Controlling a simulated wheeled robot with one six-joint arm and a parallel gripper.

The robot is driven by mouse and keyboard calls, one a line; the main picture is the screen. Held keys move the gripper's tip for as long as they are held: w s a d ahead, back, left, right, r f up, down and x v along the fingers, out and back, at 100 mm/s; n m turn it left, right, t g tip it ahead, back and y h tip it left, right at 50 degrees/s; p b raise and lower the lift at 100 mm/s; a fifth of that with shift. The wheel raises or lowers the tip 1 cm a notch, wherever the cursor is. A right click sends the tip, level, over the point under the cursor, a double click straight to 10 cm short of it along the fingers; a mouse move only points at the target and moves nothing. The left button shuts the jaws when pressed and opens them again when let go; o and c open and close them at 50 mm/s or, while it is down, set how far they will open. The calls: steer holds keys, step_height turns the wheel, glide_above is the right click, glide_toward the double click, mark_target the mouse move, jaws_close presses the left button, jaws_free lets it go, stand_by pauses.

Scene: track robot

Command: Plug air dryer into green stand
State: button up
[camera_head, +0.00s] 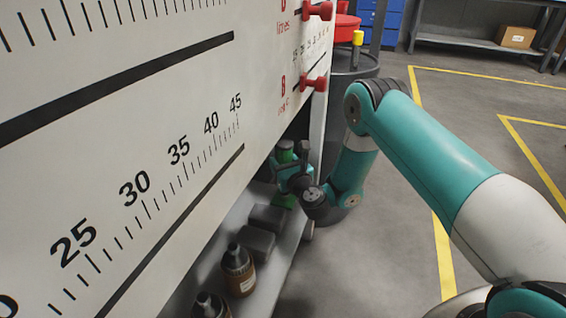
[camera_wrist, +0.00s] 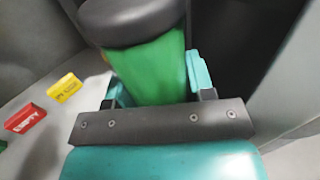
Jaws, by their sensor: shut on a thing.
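The air dryer is a green cylinder with a black cap (camera_wrist: 148,62), seen close up in the wrist view. My gripper (camera_wrist: 155,88) is shut on it, with a teal finger on each side. In the head view my gripper (camera_head: 291,178) is at the end of the low shelf, and part of the green dryer (camera_head: 285,156) shows above it. A small green patch, apparently the green stand (camera_head: 284,201), shows just below my gripper. My gripper and wrist partly hide it. I cannot tell whether the dryer touches the stand.
A large white panel with scales (camera_head: 150,130) fills the left, above the shelf. Grey blocks (camera_head: 257,241) and brown bottles (camera_head: 238,274) stand on the shelf. A dark barrel (camera_head: 352,80) is behind. Red (camera_wrist: 25,118) and yellow (camera_wrist: 65,88) tags lie left. Floor at right is open.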

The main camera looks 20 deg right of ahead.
steer(key=shift+f, duration=0.15)
steer(key=shift+f+b, duration=0.3)
steer(key=shift+b, duration=0.15)
steer(key=shift+f+b, duration=0.8)
steer(key=shift+f, duration=0.15)
steer(key=o, duration=1.1)
steer(key=shift+c, duration=0.2)
steer(key=shift+s, duration=0.1)
